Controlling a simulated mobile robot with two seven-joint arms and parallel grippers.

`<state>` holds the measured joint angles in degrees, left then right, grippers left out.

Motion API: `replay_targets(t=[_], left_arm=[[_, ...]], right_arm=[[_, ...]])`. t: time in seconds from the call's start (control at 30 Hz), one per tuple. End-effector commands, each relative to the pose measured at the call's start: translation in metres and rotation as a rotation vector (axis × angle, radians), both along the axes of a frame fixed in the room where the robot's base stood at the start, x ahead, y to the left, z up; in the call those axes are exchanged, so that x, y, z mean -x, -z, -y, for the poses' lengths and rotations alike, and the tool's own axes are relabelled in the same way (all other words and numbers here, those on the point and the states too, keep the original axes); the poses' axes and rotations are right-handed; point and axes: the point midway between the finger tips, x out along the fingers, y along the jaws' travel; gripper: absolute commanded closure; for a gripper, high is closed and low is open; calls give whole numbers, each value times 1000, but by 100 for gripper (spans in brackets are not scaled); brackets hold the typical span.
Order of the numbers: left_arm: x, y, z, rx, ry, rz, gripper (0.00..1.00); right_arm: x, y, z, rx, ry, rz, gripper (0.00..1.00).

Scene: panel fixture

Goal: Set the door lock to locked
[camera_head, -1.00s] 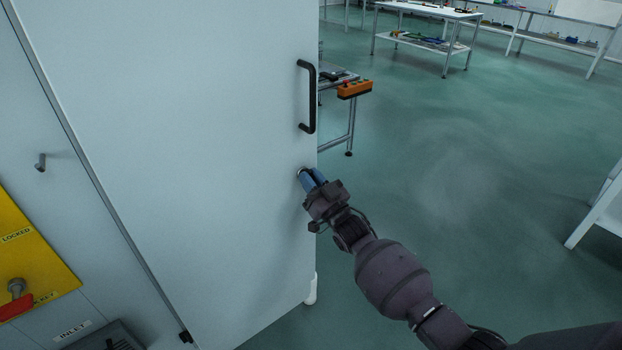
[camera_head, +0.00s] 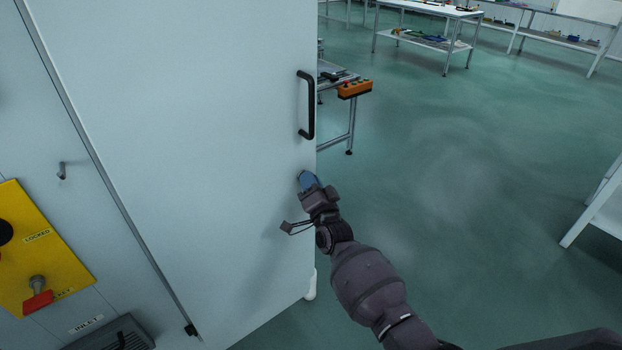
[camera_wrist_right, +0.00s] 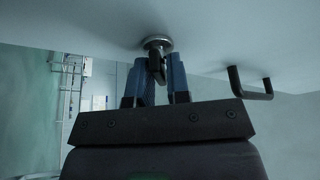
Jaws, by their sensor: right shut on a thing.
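The door lock is a small round metal fitting (camera_wrist_right: 157,43) on the pale door panel (camera_head: 190,130), near its free edge and below the black handle (camera_head: 306,105). My right gripper (camera_head: 306,178) is at the lock, its blue fingers shut on the lock's turn piece (camera_wrist_right: 156,68). In the right wrist view the fingers (camera_wrist_right: 156,75) stand on either side of that piece. The fingers hide most of the lock in the head view, and I cannot read its position. My left gripper is not in view.
A yellow panel (camera_head: 50,255) marked LOCKED, with a red-tagged key (camera_head: 38,298), is on the left. A peg (camera_head: 62,170) sits above it. Behind the door stands a table with an orange control box (camera_head: 354,89).

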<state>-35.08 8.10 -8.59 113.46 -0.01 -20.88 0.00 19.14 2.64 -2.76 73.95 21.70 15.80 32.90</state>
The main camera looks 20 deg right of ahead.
Motion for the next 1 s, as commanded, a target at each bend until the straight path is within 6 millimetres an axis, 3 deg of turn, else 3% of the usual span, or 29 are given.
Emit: replay_targets(t=[0.5, 1.0], left_arm=[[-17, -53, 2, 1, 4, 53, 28], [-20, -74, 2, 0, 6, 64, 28]], right_arm=[[0, -4, -1, -443, 0, -159, 100], [0, 0, 0, -667, 0, -242, 100]])
